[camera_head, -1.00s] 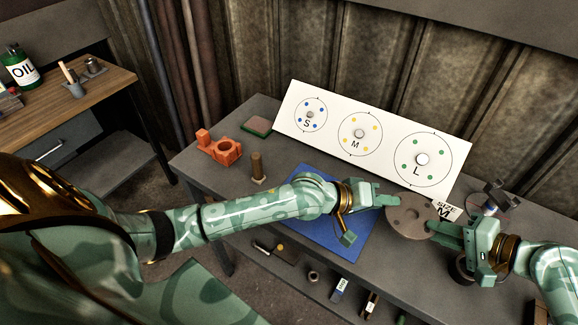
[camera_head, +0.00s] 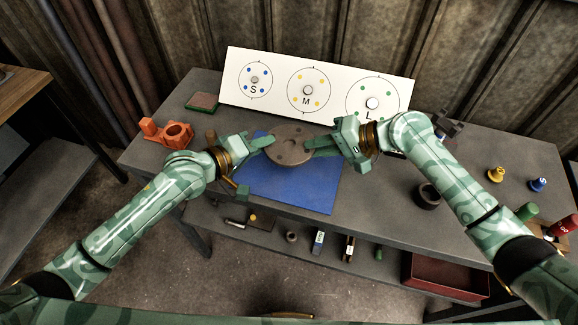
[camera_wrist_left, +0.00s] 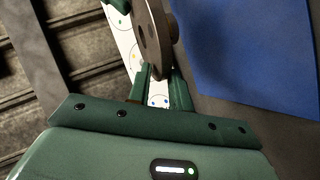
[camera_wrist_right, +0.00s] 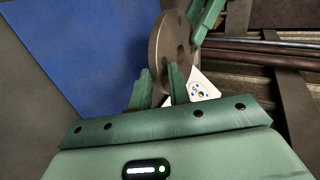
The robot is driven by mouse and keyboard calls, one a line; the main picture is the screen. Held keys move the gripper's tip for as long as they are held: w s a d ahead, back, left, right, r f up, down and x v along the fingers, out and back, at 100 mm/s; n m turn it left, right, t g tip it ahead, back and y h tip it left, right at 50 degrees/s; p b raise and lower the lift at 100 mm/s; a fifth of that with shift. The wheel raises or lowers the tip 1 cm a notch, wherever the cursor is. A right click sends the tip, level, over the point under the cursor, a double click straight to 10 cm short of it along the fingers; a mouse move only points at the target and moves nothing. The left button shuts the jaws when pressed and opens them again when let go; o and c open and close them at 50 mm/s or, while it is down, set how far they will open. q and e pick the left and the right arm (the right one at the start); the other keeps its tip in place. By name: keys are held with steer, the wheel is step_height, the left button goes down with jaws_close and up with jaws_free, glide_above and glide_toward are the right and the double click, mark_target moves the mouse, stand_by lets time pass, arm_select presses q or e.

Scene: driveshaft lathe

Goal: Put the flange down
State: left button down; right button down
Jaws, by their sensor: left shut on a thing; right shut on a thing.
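The flange (camera_head: 290,150) is a round brown-grey disc with holes. It is held between my two grippers above the blue mat (camera_head: 300,190). My left gripper (camera_head: 268,143) is shut on its left rim, and my right gripper (camera_head: 312,146) is shut on its right rim. In the left wrist view the flange (camera_wrist_left: 152,35) shows edge-on between the fingers. In the right wrist view the flange (camera_wrist_right: 171,50) sits between the fingers, with the other gripper (camera_wrist_right: 207,18) at its far side. The exact gap between flange and mat cannot be told.
A white board (camera_head: 335,82) with S, M and L circles stands behind. An orange fixture (camera_head: 165,132) is at the left. A dark ring (camera_head: 427,195), yellow (camera_head: 496,174) and blue (camera_head: 539,184) pieces are at the right. A red bin (camera_head: 446,277) is on the lower shelf.

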arm_select(q)
steer(key=shift+a+f, duration=0.1)
